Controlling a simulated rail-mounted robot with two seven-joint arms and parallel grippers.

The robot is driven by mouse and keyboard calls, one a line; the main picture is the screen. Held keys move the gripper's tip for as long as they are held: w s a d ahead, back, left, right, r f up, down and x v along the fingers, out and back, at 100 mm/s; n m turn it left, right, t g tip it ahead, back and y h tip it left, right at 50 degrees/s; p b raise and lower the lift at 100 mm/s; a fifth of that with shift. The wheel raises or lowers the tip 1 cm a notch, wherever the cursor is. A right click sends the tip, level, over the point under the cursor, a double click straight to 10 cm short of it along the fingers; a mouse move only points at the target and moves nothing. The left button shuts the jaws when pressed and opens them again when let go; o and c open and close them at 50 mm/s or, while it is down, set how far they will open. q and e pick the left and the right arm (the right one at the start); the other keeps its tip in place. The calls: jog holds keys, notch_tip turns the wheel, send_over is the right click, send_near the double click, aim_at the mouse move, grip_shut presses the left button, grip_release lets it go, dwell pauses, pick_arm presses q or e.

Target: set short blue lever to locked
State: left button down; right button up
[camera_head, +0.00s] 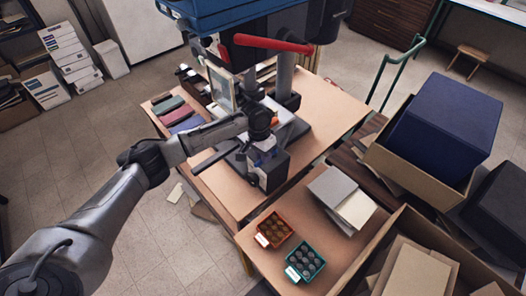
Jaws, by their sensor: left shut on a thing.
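A machine with a dark column (284,80) and a long red handle (272,43) stands on the wooden table. My left arm reaches in from the left, and its gripper (262,147) is at the low front part of the machine. The gripper is shut on the short blue lever (257,160), of which only a small blue patch shows at the jaws. The jaws hide most of the lever, so I cannot tell its setting. A dark block (270,173) sits just below the jaws. My right gripper is not in view.
Coloured cloth-like items (172,112) lie at the table's left. A red tray (274,229) and a green tray (305,262) of small round parts stand in front, beside grey and white boards (342,195). Cardboard boxes with a large blue block (445,130) crowd the right.

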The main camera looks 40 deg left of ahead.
pick_arm(q)
jog(key=d+n+p, duration=0.1)
jog(key=n+p, duration=0.1)
jog(key=p, duration=0.2)
jog(key=d+n+p, duration=0.1)
jog(key=n+p, duration=0.1)
jog(key=p, duration=0.3)
jog(key=d+n+t+p, duration=0.1)
jog(key=n+p, duration=0.2)
jog(key=p, duration=0.2)
jog(key=shift+w+r, duration=0.15)
jog(key=shift+r, duration=0.15)
jog(key=shift+w+d+f+n+t+y+p, duration=0.15)
jog(key=shift+w+d+n+p, duration=0.1)
jog(key=shift+n+p, duration=0.45)
jog(key=shift+w+d+f+n+t+y+p, duration=0.1)
jog(key=shift+d+n+t+y+p, duration=0.1)
jog(key=shift+n+p, duration=0.45)
jog(key=c, duration=1.1)
grip_release()
jog(key=shift+o, duration=0.2)
notch_tip(320, 180, up, 14)
jog(key=s+a+p, duration=0.1)
jog(key=a+p, duration=0.1)
jog(key=shift+s+f, duration=0.25)
jog(key=shift+s, duration=0.15)
